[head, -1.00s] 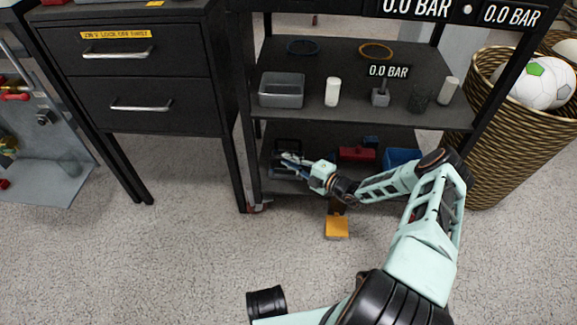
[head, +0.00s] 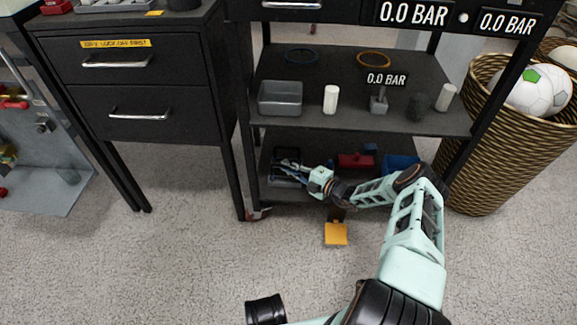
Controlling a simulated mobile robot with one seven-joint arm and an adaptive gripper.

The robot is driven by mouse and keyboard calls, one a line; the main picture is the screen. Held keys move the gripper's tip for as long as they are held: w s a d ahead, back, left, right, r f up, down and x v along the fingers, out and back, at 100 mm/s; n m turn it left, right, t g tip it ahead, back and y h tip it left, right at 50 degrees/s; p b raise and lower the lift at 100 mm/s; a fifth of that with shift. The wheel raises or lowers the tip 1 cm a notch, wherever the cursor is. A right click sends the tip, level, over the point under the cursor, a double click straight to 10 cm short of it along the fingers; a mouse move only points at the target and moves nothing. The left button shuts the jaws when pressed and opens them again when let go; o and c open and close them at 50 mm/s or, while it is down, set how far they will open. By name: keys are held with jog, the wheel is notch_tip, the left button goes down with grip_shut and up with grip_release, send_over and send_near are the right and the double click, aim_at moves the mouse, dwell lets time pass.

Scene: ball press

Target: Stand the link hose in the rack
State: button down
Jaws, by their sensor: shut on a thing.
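My gripper (head: 296,169) reaches in over the lower shelf from the right and is shut on a thin piece, which I take as the link hose. The piece is small and mostly hidden by the fingers, so its tilt cannot be told. A dark, open-framed holder (head: 287,180), which looks like the rack, stands at the left end of the lower shelf. The gripper's tip is at or over it in the picture. Whether the piece touches the rack or sits in it cannot be told.
The middle shelf (head: 350,78) above my arm holds a grey bin (head: 281,98), white cylinders and two rings. A red item (head: 356,160) and a blue bin (head: 401,165) share the lower shelf. Dark shelf posts flank the opening. An orange plate (head: 336,233) is below the front edge.

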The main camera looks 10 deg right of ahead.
jog(key=c, duration=1.9)
grip_release()
jog(key=v, duration=1.2)
jog(key=shift+r, duration=0.1)
